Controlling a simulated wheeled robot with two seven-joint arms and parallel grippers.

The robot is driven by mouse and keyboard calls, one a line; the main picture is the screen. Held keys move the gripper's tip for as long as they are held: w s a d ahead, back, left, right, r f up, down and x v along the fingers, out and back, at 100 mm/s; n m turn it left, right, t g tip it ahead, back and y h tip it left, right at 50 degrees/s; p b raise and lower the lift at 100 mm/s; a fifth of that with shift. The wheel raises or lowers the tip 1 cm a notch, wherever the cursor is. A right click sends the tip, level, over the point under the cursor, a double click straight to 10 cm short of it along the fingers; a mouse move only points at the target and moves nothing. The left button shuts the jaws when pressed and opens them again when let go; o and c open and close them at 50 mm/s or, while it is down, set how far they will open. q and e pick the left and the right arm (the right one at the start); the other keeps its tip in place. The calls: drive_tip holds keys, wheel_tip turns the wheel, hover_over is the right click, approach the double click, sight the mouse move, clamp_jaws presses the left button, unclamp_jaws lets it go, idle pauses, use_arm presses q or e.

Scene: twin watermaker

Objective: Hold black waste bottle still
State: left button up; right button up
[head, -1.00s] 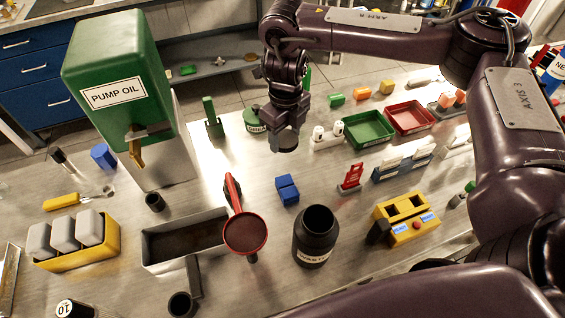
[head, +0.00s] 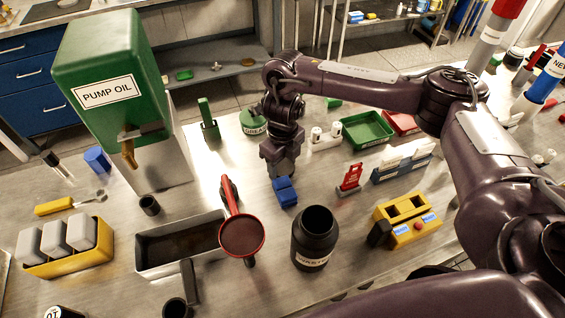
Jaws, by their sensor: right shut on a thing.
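The black waste bottle (head: 315,245) stands upright and open-topped on the bench at the lower middle, with a pale label partly reading "WASTE". Nothing is holding it. My right gripper (head: 281,172) points down behind the bottle and slightly to its left, shut on the blue block (head: 286,194), which is at bench level. The fingertips are partly hidden, so the exact grip is hard to see. My left gripper is not in view.
A red-rimmed funnel (head: 242,236) and a metal trough (head: 150,268) stand left of the bottle. A yellow device (head: 408,222) is to its right, and a red tag stand (head: 350,178) is behind. The green pump oil tank (head: 105,60) stands at the far left.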

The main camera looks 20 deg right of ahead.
drive_tip(key=shift+f, duration=0.2)
drive_tip(key=o, duration=1.1)
drive_tip(key=shift+r, duration=0.1)
